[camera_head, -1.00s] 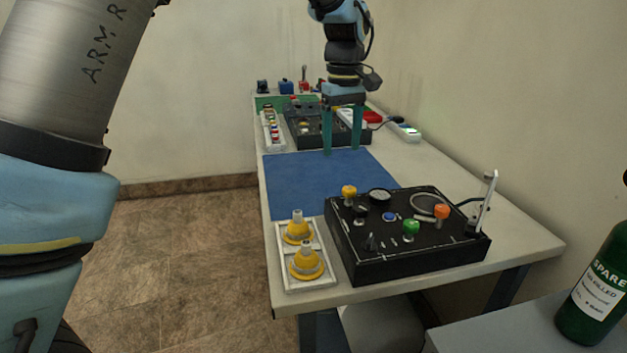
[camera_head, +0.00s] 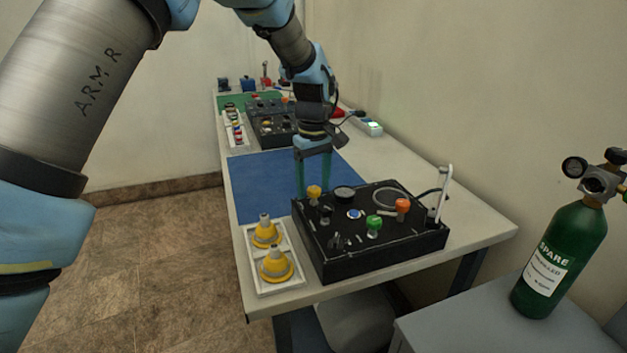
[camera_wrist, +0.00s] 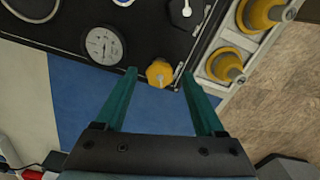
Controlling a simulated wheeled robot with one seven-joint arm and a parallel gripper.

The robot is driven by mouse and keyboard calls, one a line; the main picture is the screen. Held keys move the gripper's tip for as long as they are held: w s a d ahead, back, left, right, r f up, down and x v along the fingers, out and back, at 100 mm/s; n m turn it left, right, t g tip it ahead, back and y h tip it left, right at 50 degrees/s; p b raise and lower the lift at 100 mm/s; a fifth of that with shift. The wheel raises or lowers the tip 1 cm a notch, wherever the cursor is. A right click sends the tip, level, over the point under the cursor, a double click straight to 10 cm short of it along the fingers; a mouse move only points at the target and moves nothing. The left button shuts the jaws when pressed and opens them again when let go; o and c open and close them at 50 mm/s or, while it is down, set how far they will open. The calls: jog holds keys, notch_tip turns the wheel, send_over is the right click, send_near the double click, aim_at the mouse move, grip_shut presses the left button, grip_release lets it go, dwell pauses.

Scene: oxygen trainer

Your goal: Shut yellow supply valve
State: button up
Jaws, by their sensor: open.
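The yellow supply valve (camera_head: 314,193) is a small yellow knob at the far left corner of the black trainer box (camera_head: 372,258). In the wrist view the yellow knob (camera_wrist: 159,73) shows between the tips of my gripper (camera_wrist: 159,76), next to the round white-faced gauge (camera_wrist: 104,45). In the head view my gripper (camera_head: 313,178) points down with its two teal fingers just behind the knob. The fingers are apart, with a gap to the knob on both sides in the wrist view. I cannot tell whether the fingertips are down at the knob's height.
A green knob (camera_head: 374,224) and an orange knob (camera_head: 403,206) stand on the same box. A white tray (camera_head: 259,288) with two yellow masks is to its left. A blue mat (camera_head: 248,190) lies behind. A green spare bottle (camera_head: 562,262) stands at right.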

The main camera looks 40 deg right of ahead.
grip_shut()
dwell(0.7)
